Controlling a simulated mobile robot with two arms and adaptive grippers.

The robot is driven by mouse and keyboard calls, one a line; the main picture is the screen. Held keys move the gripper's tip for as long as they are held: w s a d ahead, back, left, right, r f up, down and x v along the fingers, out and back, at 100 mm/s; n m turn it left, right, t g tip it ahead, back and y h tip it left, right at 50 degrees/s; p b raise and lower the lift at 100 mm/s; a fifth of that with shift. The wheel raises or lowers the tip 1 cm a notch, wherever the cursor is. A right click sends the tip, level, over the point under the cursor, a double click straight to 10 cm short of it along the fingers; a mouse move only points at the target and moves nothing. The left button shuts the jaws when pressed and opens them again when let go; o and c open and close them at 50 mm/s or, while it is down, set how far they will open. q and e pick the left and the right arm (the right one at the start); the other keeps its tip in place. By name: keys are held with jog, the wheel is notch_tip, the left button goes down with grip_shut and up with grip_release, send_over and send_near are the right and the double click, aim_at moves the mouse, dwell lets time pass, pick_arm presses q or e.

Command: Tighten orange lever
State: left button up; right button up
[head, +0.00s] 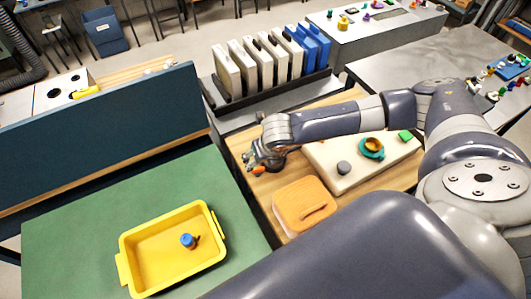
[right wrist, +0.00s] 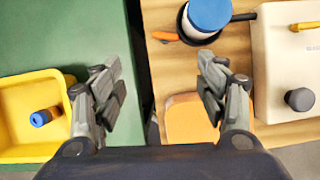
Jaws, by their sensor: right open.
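The orange lever (right wrist: 165,36) sticks out to the left from a dark ring around a white cylinder with a blue top (right wrist: 210,13) in the right wrist view. In the head view the orange lever (head: 258,171) shows as a small patch just below my right gripper (head: 262,158), which hides most of the ring and cylinder. In the right wrist view my right gripper (right wrist: 158,85) is open, its fingers wide apart with nothing between them. The lever lies beyond the fingertips, apart from them. My left gripper is not in view.
A yellow tray (head: 124,246) on the green table holds a small blue-topped piece (head: 188,241). An orange-tan block (head: 304,203) and a cream board (head: 330,160) with a grey knob (head: 343,168) and teal ring (head: 371,150) are close by. A gap separates the tables.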

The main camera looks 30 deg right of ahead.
jog(key=v, duration=0.5)
jog(key=shift+s+r, duration=0.15)
jog(key=shift+r, duration=0.2)
